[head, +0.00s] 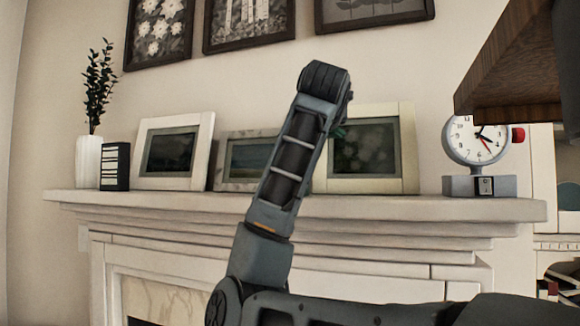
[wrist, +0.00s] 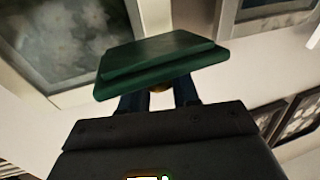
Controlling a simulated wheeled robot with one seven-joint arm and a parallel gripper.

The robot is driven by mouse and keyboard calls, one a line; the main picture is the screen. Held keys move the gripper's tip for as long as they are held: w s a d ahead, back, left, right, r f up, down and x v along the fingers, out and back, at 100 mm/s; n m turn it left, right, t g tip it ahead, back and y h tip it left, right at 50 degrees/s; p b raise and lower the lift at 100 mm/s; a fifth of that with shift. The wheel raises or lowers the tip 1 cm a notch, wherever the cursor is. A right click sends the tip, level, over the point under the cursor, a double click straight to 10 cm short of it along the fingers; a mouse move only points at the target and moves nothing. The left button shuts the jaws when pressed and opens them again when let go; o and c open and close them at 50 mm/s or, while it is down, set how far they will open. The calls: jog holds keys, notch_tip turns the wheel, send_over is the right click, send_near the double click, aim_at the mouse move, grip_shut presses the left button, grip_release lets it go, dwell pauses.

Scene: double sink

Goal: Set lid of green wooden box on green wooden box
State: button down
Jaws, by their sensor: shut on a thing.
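The green lid (wrist: 160,62) is a flat, stepped piece in the wrist view, just ahead of my fingers. My gripper (wrist: 160,95) is shut on it, with a small brownish knob partly visible between the fingers. In the head view my arm hides most of the gripper. Only a small bit of green (head: 338,131), probably the lid, shows beside the arm in front of a picture frame. The green wooden box is not seen in either view.
A white mantel shelf (head: 430,208) bears a white vase (head: 88,160) with a plant, a small dark-framed item (head: 115,167), a left picture frame (head: 145,153), a right picture frame (head: 408,150) and a clock (head: 479,142). A wooden shelf edge (head: 515,75) juts in at upper right.

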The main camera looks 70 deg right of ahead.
jog(key=shift+w+a+f+p, duration=0.25)
jog(key=shift+w+a+f, duration=0.3)
jog(key=shift+w+f, duration=0.9)
jog(key=shift+w+a+f+p, duration=0.25)
jog(key=shift+w+a+f, duration=0.25)
jog(key=shift+w+f, duration=0.95)
jog(key=shift+w+a+f+p, duration=0.25)
jog(key=shift+w+a+f, duration=0.3)
jog(key=shift+w+f, duration=0.9)
jog(key=shift+s+f, duration=0.3)
jog(key=shift+f, duration=0.25)
jog(key=c, duration=0.8)
grip_release()
jog(key=shift+r, duration=0.35)
jog(key=b+v, duration=0.1)
jog(key=v, duration=1.1)
jog(key=shift+f+b, duration=0.1)
jog(key=shift+b, duration=0.3)
